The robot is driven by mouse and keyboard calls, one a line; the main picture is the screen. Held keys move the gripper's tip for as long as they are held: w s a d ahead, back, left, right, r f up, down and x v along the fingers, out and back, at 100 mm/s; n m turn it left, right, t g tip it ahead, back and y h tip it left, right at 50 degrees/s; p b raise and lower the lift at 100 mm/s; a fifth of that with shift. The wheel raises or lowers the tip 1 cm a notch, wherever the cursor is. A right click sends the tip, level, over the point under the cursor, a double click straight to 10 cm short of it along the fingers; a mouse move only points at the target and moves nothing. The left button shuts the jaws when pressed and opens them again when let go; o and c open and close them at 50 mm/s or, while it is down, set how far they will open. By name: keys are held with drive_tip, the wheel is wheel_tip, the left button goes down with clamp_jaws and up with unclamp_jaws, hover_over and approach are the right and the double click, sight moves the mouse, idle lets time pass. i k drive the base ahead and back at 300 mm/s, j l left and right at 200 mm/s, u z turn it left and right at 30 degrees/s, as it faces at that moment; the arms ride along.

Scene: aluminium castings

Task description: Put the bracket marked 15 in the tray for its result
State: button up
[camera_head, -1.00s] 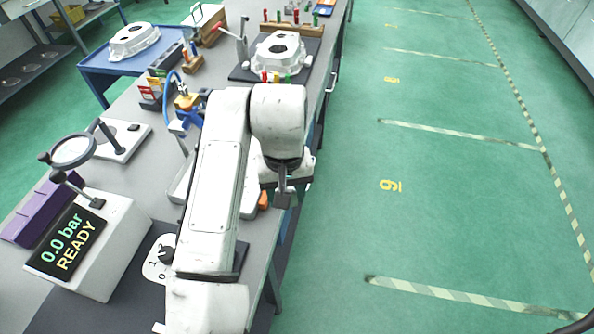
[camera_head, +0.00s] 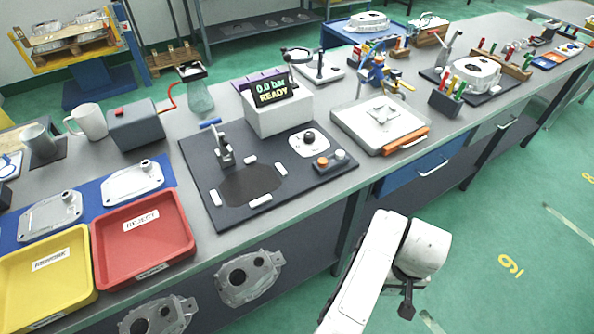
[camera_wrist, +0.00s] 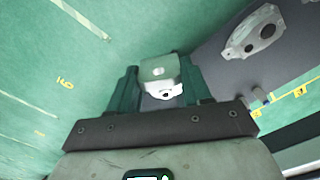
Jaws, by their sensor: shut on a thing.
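My gripper (camera_head: 406,302) hangs in front of the bench, over the floor. In the wrist view its fingers (camera_wrist: 160,88) are shut on a small pale grey piece (camera_wrist: 160,70); I cannot read a mark or tell whether it is the bracket marked 15. A red tray labelled REJECT (camera_head: 183,253) and a yellow tray labelled REWORK (camera_head: 85,290) stand at the bench's front left. Two grey brackets, one right (camera_head: 133,183) and one left (camera_head: 50,216), lie on a blue mat behind them; their marks are unreadable. The display (camera_head: 271,90) reads 0.0 bar READY.
A dark test plate (camera_head: 290,205) with a clamp and knob lies mid-bench. A white fixture with an orange handle (camera_head: 405,141) is to its right. Green floor in front of the bench is open.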

sight(53, 281)
drive_tip(key=u, duration=0.4)
drive_tip(key=k+u, duration=0.15)
drive_tip(key=u, duration=0.2)
drive_tip(key=j+u, duration=0.1)
drive_tip(key=u, duration=2.1)
drive_tip(key=l+u, duration=0.15)
drive_tip(key=l, duration=0.55)
drive_tip(key=l+u, duration=0.2)
drive_tip(key=l, duration=0.5)
drive_tip(key=k+l+u, duration=0.15)
drive_tip(key=l, duration=1.1)
drive_tip(key=k, duration=0.05)
